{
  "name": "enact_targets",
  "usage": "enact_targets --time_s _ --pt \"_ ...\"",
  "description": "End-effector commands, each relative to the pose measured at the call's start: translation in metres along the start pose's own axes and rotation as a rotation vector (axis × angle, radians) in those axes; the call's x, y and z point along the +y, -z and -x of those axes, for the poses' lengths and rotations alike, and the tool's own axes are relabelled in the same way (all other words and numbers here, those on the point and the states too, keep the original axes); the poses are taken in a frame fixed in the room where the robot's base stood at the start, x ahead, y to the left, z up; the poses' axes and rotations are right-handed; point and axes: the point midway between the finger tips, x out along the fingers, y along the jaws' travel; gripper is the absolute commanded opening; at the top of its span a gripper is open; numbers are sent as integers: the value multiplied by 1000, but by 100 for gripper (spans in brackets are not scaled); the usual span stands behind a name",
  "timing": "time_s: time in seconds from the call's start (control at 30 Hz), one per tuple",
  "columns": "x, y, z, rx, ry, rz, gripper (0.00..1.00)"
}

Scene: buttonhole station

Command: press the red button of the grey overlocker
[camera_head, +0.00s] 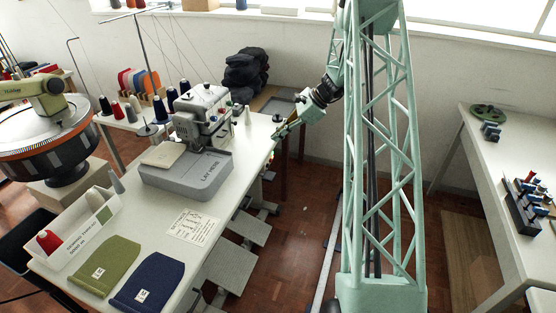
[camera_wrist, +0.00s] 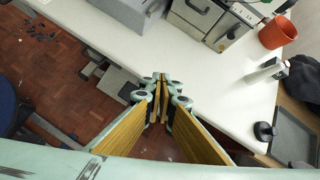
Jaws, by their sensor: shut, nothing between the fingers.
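The grey overlocker (camera_head: 203,112) stands on the white table, behind a grey platform marked LAY HERE (camera_head: 205,180). Its body also shows at the top of the wrist view (camera_wrist: 212,20). I cannot make out its red button in either view. My gripper (camera_head: 282,131) is shut and empty, to the right of the overlocker by the table's right edge. In the wrist view its fingertips (camera_wrist: 161,82) meet near the table edge, apart from the machine.
In the wrist view an orange-red pot (camera_wrist: 278,33) and a small black-based item (camera_wrist: 265,131) stand on the table. Thread cones (camera_head: 172,98) stand left of the overlocker. Green (camera_head: 107,262) and navy (camera_head: 147,283) cloth pieces lie at the front. Bare tabletop (camera_wrist: 150,50) separates gripper and machine.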

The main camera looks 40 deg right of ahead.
Motion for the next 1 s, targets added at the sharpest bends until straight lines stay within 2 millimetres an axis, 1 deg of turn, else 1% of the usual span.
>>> enact_targets --time_s 0.03,0.33,0.7,0.8,1.0 --pt "-2 11 -3 -3 5 -20 0" --pt "-15 67 -15 -26 45 -138 0" --pt "-24 138 -31 -54 93 -280 0" --pt "-25 153 -35 -60 102 -312 0" --pt "-27 173 -40 -69 117 -353 0"
